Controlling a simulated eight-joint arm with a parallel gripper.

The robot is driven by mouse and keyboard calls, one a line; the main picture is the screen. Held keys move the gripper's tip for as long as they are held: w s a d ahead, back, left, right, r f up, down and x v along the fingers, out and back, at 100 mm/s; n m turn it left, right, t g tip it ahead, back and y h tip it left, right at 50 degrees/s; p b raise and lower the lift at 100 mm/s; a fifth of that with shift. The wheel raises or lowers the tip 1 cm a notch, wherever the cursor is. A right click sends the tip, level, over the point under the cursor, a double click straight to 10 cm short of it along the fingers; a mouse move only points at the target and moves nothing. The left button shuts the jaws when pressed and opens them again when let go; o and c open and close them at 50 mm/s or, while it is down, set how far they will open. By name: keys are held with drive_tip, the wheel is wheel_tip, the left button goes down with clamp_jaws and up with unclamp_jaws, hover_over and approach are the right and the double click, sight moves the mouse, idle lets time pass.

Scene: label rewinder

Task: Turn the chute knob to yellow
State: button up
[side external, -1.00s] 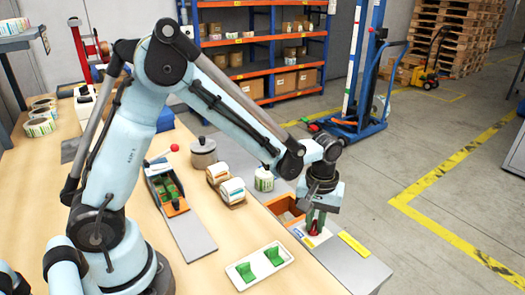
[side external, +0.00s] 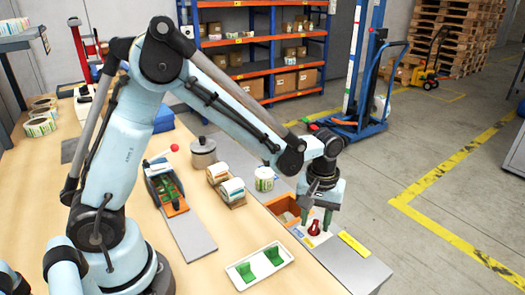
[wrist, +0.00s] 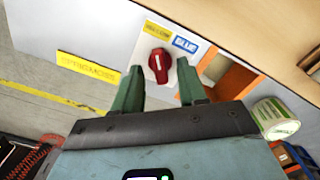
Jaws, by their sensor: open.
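The red chute knob (side external: 315,229) stands on a pale plate on the grey surface at the bench's right side. In the wrist view the knob (wrist: 160,66) shows a white mark, and its upper end points roughly toward the yellow label (wrist: 157,30). The blue label (wrist: 185,43) lies to the right of that. My gripper (side external: 317,216) is open and empty just above the knob, with its green fingers apart on either side. In the wrist view the knob appears beyond and between the fingertips of my gripper (wrist: 161,76), clear of both.
An open orange-edged chute box (side external: 284,208) is beside the knob plate. A yellow label strip (side external: 354,244) lies on the grey surface. A white tray with green pieces (side external: 231,272), label rolls (side external: 232,190) and a lidded pot (side external: 203,153) stand on the bench.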

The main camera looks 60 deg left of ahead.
sight(315, 225)
wheel_tip(315, 225, up, 11)
drive_tip(key=shift+r, duration=0.15)
idle(0.5)
